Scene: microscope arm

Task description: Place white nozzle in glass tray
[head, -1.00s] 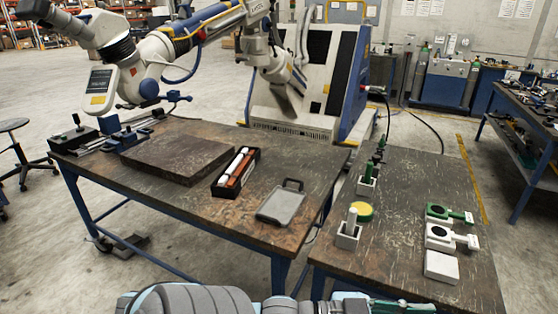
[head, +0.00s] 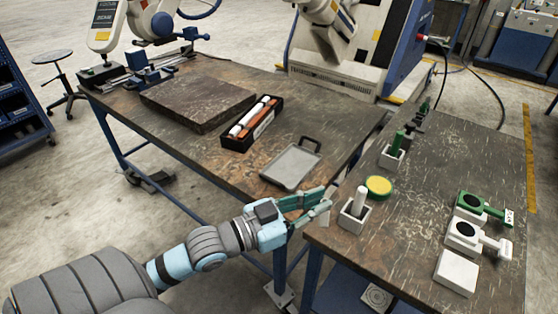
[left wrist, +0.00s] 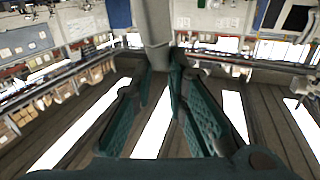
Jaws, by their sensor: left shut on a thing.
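My left gripper (head: 318,203) is shut on a pale rod-shaped piece (left wrist: 157,30), held in the air just left of the right table's near edge. I cannot tell for certain that this piece is the white nozzle. In the head view only a small pale part of it shows at the fingertips. A white cylinder (head: 361,198) stands upright in a square white holder (head: 352,221), just right of the gripper. A flat grey tray with a dark handle (head: 290,167) lies on the left table, beyond the gripper; its glass cannot be made out. My right gripper is not in view.
A black box (head: 238,142) with white and orange tubes lies left of the grey tray. A dark slab (head: 197,100) lies farther left. The right table carries a yellow-topped disc (head: 379,186), a green piece (head: 484,208), a white piece (head: 465,235) and a white block (head: 456,273).

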